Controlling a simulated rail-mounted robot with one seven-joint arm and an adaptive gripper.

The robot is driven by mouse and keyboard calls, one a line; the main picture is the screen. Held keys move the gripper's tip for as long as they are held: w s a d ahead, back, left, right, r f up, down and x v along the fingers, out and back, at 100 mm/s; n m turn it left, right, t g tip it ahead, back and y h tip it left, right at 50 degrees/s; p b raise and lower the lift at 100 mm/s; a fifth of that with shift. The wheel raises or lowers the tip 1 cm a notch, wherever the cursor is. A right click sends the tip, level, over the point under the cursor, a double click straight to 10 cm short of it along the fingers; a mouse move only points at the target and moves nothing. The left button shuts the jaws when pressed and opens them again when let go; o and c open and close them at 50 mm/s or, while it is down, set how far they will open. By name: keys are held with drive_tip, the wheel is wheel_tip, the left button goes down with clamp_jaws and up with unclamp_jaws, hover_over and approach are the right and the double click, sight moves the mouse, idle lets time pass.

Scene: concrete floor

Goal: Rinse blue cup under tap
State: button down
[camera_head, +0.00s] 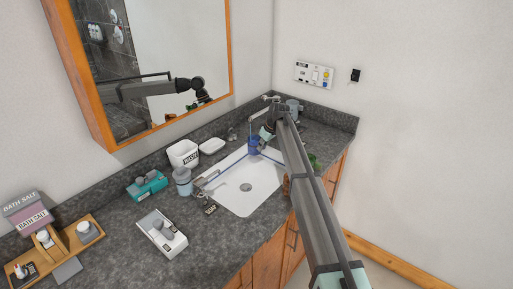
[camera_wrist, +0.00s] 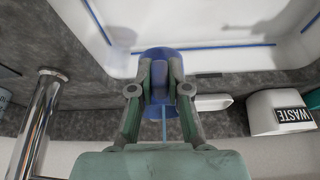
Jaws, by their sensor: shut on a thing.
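The blue cup (camera_head: 253,146) is above the back edge of the white sink (camera_head: 240,195), near its right end. My gripper (camera_head: 267,133) is shut on it. In the wrist view the blue cup (camera_wrist: 158,56) sits between both fingers of my gripper (camera_wrist: 160,85), partly hidden by them. I cannot tell how far it is tilted. A chrome tap pipe (camera_wrist: 38,120) stands left of my gripper in the wrist view, apart from the cup. In the head view the tap is small and partly hidden by my arm. I cannot make out any running water.
A white waste bin (camera_head: 184,154) and a white dish (camera_head: 212,146) stand behind the sink. A grey-blue jar (camera_head: 183,181), a teal box (camera_head: 146,185) and a white box (camera_head: 161,235) are on the dark counter left of it. A mirror (camera_head: 180,50) hangs above.

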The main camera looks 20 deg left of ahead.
drive_tip(key=shift+w+d, duration=0.25)
drive_tip(key=shift+d, duration=0.15)
drive_tip(key=shift+a, duration=0.1)
drive_tip(key=shift+s+a, duration=0.3)
drive_tip(key=shift+a, duration=0.1)
drive_tip(key=shift+w+d, duration=0.1)
drive_tip(key=shift+d, duration=0.05)
idle(0.4)
drive_tip(key=shift+w+d+b, duration=0.2)
drive_tip(key=shift+d+b, duration=0.1)
drive_tip(key=shift+d, duration=0.05)
drive_tip(key=shift+s, duration=0.1)
